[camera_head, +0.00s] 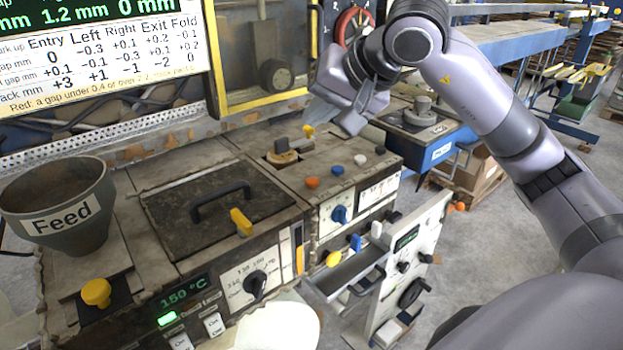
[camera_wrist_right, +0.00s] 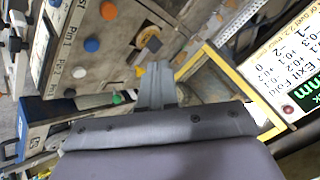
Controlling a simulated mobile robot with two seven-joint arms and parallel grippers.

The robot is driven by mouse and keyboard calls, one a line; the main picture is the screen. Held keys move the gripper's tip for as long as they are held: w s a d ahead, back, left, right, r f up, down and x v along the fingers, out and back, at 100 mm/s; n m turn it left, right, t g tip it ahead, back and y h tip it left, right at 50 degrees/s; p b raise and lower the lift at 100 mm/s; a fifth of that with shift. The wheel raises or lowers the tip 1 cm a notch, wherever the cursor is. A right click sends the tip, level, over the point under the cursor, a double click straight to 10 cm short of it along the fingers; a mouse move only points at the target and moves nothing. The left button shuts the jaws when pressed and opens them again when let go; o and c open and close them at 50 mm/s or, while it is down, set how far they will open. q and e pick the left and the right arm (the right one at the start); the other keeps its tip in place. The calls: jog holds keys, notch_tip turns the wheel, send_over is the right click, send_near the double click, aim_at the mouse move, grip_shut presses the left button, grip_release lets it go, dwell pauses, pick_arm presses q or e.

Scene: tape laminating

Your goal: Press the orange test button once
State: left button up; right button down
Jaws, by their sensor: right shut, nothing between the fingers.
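The orange test button (camera_head: 312,183) is a small round cap on top of the worn beige control box, left of a blue button (camera_head: 337,170) and a white button (camera_head: 360,159). In the right wrist view the orange button (camera_wrist_right: 107,11) shows near the top edge, above and left of the fingers. My right gripper (camera_head: 320,108) is shut and empty. It is above the back of the box, beyond the row of buttons and apart from the orange one. It also shows in the right wrist view (camera_wrist_right: 157,68). My left gripper is out of view.
A yellow knob (camera_head: 308,130) and a round wooden-looking knob (camera_head: 282,150) stand near the right fingers. A blue dial (camera_head: 340,214) is on the box front. A black-handled lid (camera_head: 220,205) and a Feed hopper (camera_head: 60,205) are at left. A yellow-framed panel (camera_head: 262,98) rises behind.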

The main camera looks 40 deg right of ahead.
jog(key=b, duration=0.4)
send_over(317, 182)
notch_tip(317, 182, down, 7)
jog(key=shift+f, duration=0.1)
jog(key=shift+f+b, duration=0.4)
jog(key=shift+f, duration=0.15)
jog(key=shift+f, duration=0.1)
dwell(1.3)
jog(key=shift+f+b, duration=0.3)
jog(key=shift+b, duration=0.15)
jog(key=shift+f+b, duration=0.6)
dwell(0.5)
jog(key=shift+r, duration=0.1)
jog(key=shift+r+p, duration=0.8)
jog(key=shift+r, duration=0.1)
